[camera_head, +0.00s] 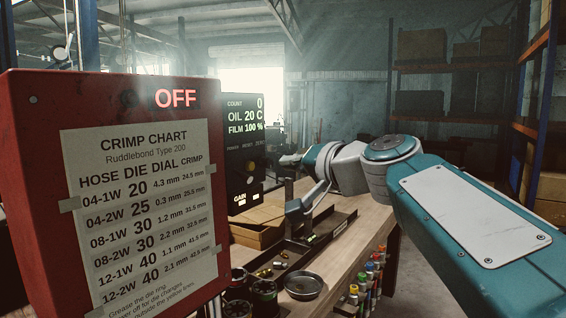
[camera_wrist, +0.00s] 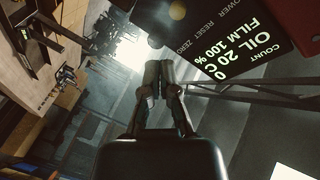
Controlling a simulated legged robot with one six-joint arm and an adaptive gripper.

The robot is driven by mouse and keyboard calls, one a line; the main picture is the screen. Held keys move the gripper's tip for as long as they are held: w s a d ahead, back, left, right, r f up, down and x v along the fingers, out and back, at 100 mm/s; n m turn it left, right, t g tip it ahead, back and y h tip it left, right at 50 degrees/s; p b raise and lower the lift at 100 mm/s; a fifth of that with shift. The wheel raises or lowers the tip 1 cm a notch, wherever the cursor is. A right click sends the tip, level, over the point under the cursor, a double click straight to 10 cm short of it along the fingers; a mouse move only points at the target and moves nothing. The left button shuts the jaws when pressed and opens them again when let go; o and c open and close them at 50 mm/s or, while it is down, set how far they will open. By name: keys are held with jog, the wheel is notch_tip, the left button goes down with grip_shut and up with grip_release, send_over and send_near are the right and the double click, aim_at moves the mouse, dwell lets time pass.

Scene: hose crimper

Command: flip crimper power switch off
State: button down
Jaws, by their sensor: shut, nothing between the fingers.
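The crimper's control panel (camera_head: 245,170) is a dark upright box with a lit display reading count 0, oil 20 C and film 100 %. Under the display are small POWER, RESET and ZERO labels; I cannot make out the switch's position. In the wrist view the panel (camera_wrist: 262,30) is at the upper right, tilted, with the POWER label near the top. The red crimper housing (camera_head: 40,150) shows a lit red OFF sign (camera_head: 175,98). My gripper (camera_head: 283,160) is just right of the panel. In the wrist view my gripper (camera_wrist: 157,66) is shut and empty; contact cannot be told.
A crimp chart (camera_head: 145,210) is taped to the housing. The wooden bench (camera_head: 345,245) holds a cardboard box (camera_head: 258,228), a dark tray (camera_head: 270,268) with small brass parts and a round metal dish (camera_head: 303,286). Several coloured bottles (camera_head: 365,285) line the bench's front. Shelving (camera_head: 540,90) stands right.

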jog(key=s+d+f+n+g+h, duration=0.1)
jog(key=s+d+f+g+h, duration=0.1)
jog(key=s+f, duration=0.6)
jog(key=s+d+f+n+g+h, duration=0.1)
jog(key=s+d+f+g+h, duration=0.2)
jog(key=s+f, duration=0.5)
jog(key=s+d+f+n+g+h, duration=0.1)
jog(key=s+d+f+h, duration=0.3)
jog(key=s+f, duration=0.5)
notch_tip(320, 180, down, 8)
jog(key=shift+d+f+g+h, duration=0.15)
jog(key=shift+f+g+h, duration=0.2)
jog(key=shift+g, duration=0.55)
jog(key=shift+r, duration=0.1)
